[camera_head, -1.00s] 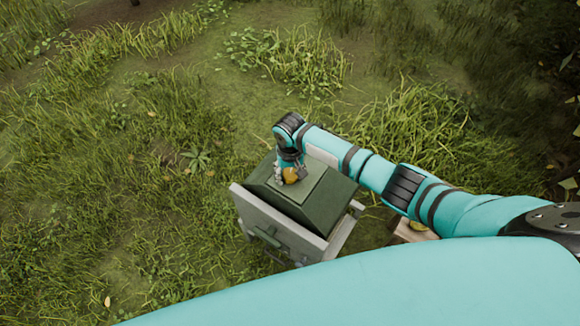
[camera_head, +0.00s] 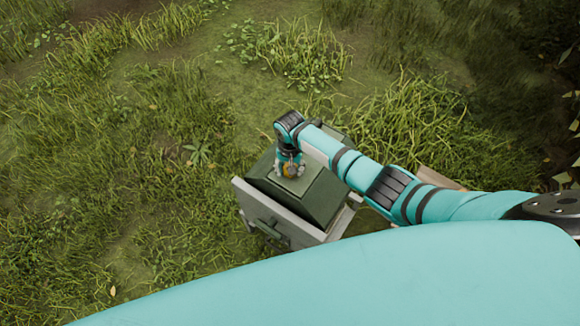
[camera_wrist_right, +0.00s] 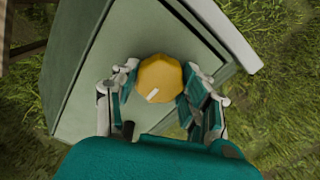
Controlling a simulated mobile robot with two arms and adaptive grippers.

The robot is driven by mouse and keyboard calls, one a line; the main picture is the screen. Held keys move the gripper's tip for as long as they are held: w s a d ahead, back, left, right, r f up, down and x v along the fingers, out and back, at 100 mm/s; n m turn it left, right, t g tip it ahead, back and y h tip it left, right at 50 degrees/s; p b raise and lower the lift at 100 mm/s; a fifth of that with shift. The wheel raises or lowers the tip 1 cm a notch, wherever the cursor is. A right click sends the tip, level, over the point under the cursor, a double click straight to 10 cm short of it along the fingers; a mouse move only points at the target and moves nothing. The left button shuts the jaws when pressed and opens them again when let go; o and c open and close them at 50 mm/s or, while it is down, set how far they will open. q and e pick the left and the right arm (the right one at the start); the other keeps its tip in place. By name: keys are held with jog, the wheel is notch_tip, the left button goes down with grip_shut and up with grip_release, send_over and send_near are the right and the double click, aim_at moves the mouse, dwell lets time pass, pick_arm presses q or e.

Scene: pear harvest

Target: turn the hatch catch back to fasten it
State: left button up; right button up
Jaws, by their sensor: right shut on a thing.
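The hatch catch is a yellow, many-sided knob (camera_wrist_right: 160,80) on the green lid of the box (camera_head: 312,203). In the right wrist view the knob sits between the fingers of my right gripper (camera_wrist_right: 158,85), which is shut on it. A small pale mark shows on the knob's near side. In the head view my right gripper (camera_head: 289,170) points down at the lid's top, and only a bit of the knob's yellow shows between the fingers. Whether the catch is fastened cannot be told. My left gripper is not in view.
The box has a grey frame (camera_head: 275,218) with a dark green handle (camera_head: 268,229) on its near side. Grass (camera_head: 120,210) lies all around it. A wooden piece (camera_head: 438,179) shows behind my right arm.

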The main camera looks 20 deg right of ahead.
jog(key=shift+w, duration=0.1)
jog(key=o, duration=1.2)
jog(key=shift+r, duration=0.15)
notch_tip(320, 180, up, 12)
jog(key=shift+f, duration=0.1)
